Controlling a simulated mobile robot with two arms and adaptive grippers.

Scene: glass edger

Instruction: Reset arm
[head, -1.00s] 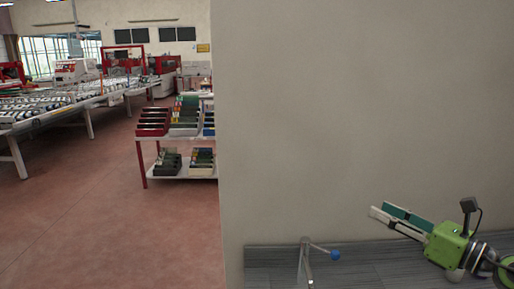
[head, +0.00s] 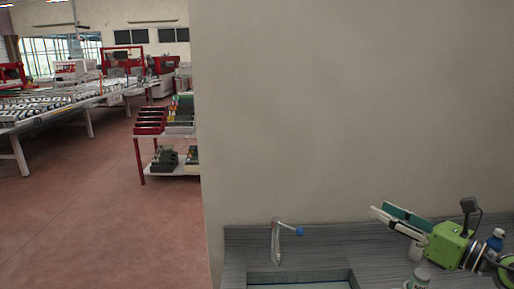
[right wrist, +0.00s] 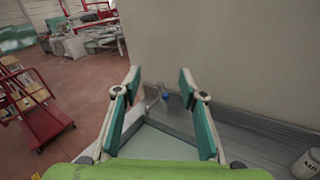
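My right gripper (head: 379,208) is green with pale fingers and teal pads, at the lower right of the head view, over the grey counter (head: 350,240). In the right wrist view its two fingers (right wrist: 160,80) stand wide apart with nothing between them. My left gripper is not in view.
A bottle with blue parts (head: 496,238), a pale cup (head: 416,251) and a jar (head: 420,277) stand near my right arm. A plain wall (head: 350,100) rises behind. Red floor (head: 90,220) is open at left.

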